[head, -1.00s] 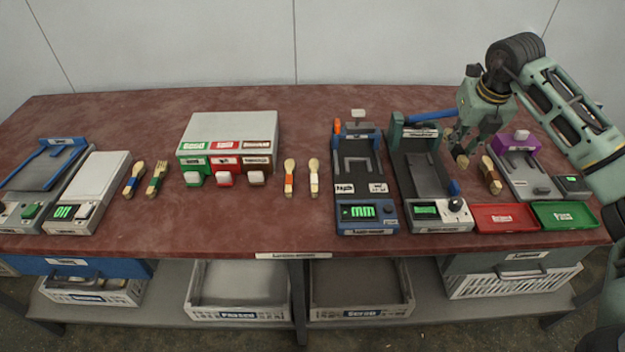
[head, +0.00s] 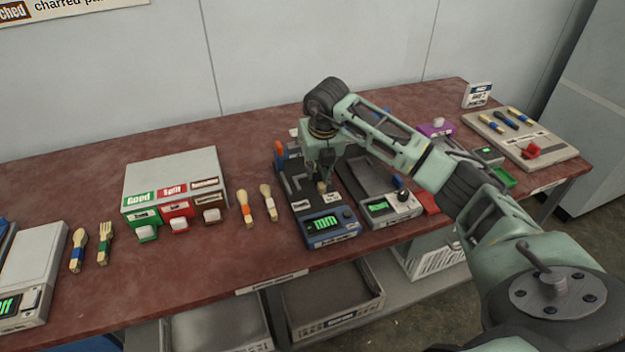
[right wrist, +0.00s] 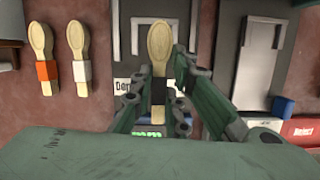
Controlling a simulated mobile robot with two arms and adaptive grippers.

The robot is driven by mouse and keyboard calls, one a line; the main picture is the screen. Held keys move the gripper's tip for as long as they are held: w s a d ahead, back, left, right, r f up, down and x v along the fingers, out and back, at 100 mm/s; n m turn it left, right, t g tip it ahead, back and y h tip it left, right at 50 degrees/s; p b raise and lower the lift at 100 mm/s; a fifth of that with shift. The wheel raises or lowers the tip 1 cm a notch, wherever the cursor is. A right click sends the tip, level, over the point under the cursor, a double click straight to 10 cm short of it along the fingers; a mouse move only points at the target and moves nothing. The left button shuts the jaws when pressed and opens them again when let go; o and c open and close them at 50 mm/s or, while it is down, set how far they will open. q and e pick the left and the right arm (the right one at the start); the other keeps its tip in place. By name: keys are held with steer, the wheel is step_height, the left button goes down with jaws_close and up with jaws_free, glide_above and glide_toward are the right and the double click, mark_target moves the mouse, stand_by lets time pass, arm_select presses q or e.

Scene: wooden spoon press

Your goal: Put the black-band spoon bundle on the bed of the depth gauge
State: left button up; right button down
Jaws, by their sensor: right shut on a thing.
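The black-band spoon bundle (right wrist: 159,42) is held between the fingers of my right gripper (right wrist: 161,70); its pale bowl points up in the right wrist view and the dark band sits between the fingers. In the head view my right gripper (head: 325,173) is over the depth gauge, with a pale piece of the bundle (head: 322,186) just below it. The depth gauge (head: 333,239) has a blue front, a lit green display and a grey bed (right wrist: 126,60). I cannot tell whether the bundle touches the bed. My left gripper is not in view.
A second gauge (head: 377,209) stands close on the right, partly behind my arm. Orange-band (head: 246,209) and white-band (head: 268,203) bundles lie on the left. The three-button box (head: 176,185) is farther left. A tray with bundles (head: 548,150) is at the far right.

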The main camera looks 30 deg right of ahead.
mark_target(314, 181)
steer(key=shift+w+a+f, duration=0.15)
steer(key=shift+a+f, duration=0.2)
steer(key=shift+f, duration=0.05)
step_height(314, 181, down, 3)
steer(key=shift+f+p, duration=0.1)
steer(key=shift+p, duration=0.4)
steer(key=shift+f, duration=0.3)
steer(key=shift+f, duration=0.2)
steer(key=c, duration=1.7)
jaws_free()
steer(key=shift+r, duration=0.1)
steer(key=b+v, duration=0.1)
steer(key=v, duration=1.1)
steer(key=shift+r, duration=0.15)
